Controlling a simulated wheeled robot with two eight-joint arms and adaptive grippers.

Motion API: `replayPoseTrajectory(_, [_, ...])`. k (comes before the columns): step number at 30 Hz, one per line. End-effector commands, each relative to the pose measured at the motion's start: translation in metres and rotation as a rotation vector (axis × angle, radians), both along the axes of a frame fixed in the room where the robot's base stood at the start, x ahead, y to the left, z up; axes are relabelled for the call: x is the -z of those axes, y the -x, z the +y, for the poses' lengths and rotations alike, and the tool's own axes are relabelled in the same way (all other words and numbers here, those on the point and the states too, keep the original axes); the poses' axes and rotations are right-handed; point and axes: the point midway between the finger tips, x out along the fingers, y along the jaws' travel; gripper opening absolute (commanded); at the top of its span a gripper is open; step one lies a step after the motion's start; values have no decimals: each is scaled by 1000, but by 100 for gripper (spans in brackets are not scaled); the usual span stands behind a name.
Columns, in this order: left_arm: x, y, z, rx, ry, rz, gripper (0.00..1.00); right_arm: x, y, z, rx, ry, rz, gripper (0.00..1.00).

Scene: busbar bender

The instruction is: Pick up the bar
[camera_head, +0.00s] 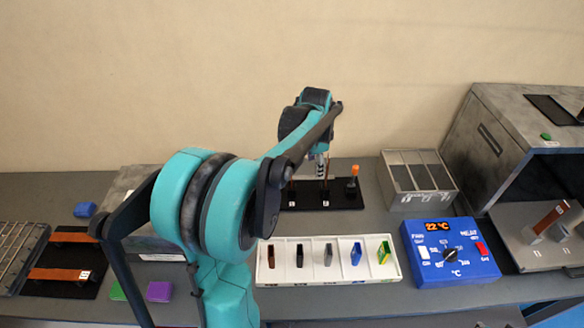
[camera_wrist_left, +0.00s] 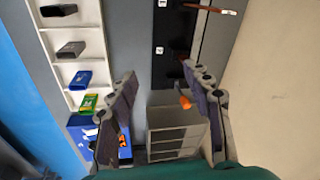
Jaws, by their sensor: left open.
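My left gripper (camera_wrist_left: 160,78) is open and empty in the left wrist view, its two fingers spread apart. It is above the bench, over the black plate (camera_wrist_left: 178,28). In the head view the arm hides most of the gripper. A reddish-brown bar (camera_wrist_left: 210,9) shows at the top edge of the left wrist view, apart from the fingers. In the head view, two copper-coloured bars (camera_head: 68,237) (camera_head: 62,274) lie on a black holder at the left. Another copper-coloured bar (camera_head: 552,218) is at the machine on the right. My right gripper is not in view.
A white tray (camera_head: 330,277) holds several coloured pieces. A blue control box (camera_head: 470,268) reads 22 °C. A grey compartment rack (camera_head: 398,193) and an orange knob (camera_head: 352,170) stand behind. A grey machine (camera_head: 500,130) is at the right. My arm covers the bench's left middle.

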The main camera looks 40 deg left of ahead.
Motion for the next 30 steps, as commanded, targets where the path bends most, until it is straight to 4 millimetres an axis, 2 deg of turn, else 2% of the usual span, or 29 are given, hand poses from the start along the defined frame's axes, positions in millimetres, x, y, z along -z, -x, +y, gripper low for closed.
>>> replayPoseTrajectory(1, [-4,-12,22,32,1,32,50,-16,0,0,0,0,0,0])
replayPoseTrajectory(6, [17,-31,79,167,16,129,50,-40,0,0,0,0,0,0])
replayPoseTrajectory(10, [32,-35,104,235,32,169,50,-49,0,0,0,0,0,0])
replayPoseTrajectory(15, [45,-36,116,270,41,188,50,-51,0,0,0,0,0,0])
replayPoseTrajectory(25, [78,-38,118,272,42,189,50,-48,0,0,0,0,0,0])
replayPoseTrajectory(30, [103,-42,123,272,42,189,50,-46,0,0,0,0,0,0])
